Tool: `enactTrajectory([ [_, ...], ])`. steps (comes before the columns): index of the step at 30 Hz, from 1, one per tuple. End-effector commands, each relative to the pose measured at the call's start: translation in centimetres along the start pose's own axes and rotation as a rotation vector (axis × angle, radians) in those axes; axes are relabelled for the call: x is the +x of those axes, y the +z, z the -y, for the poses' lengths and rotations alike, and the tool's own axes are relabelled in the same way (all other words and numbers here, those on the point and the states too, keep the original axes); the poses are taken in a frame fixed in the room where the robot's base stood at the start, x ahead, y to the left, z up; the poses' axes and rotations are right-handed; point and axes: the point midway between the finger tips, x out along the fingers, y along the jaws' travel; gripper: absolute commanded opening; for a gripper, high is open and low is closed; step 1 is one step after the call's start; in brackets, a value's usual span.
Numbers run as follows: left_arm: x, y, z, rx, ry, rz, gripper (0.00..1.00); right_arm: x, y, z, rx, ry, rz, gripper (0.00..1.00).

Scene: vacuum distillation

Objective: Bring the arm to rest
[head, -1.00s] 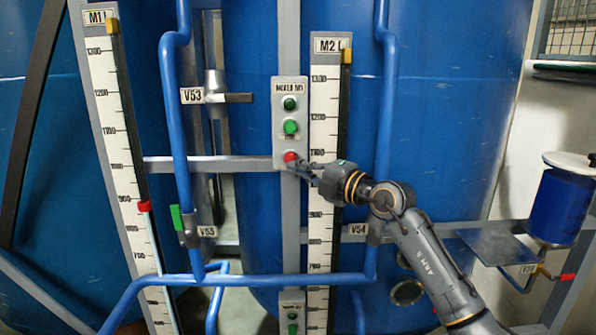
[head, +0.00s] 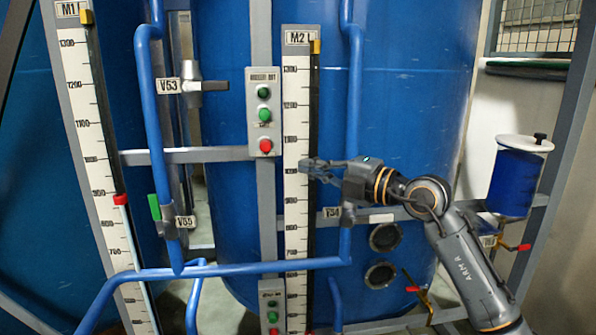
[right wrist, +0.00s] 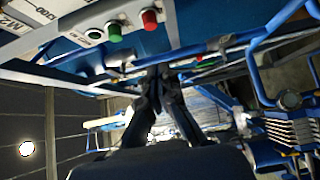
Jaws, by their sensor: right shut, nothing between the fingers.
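My right gripper (head: 310,168) is shut and empty. In the head view it is in front of the M2 scale (head: 297,215), below and to the right of the button box (head: 263,112). The box has two green buttons and a red button (head: 265,146), and the fingertips are apart from it. In the right wrist view the closed fingers (right wrist: 158,80) point away from the camera, and the red button (right wrist: 149,20) shows above them. My left gripper is not in view.
Blue pipes (head: 354,100) run in front of large blue tanks (head: 420,90). Valve V53 (head: 192,84) is at the upper left, V55 (head: 168,222) lower left. V54 (head: 347,212) is just below my gripper. A blue container (head: 516,180) stands at the right.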

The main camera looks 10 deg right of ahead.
Motion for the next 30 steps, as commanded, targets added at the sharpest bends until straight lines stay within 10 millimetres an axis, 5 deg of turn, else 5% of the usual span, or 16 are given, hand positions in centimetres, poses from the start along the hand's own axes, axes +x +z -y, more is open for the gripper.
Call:
enactTrajectory([
  [12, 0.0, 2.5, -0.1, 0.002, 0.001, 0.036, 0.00, -0.4, 0.0, 0.1, 0.004, -0.001, -0.001, 0.00],
  [16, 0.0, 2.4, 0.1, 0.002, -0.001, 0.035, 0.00, 0.4, 0.5, 3.1, 0.081, 0.005, -0.027, 0.00],
  [20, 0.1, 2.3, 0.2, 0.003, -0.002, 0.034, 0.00, 1.5, 2.0, 10.7, 0.290, 0.043, -0.051, 0.00],
  [23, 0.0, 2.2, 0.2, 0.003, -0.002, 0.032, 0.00, 1.5, 3.7, 18.1, 0.485, 0.090, -0.009, 0.00],
  [30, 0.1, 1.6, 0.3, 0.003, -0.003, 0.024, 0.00, -1.9, 6.4, 35.9, 0.848, 0.126, 0.237, 0.00],
])
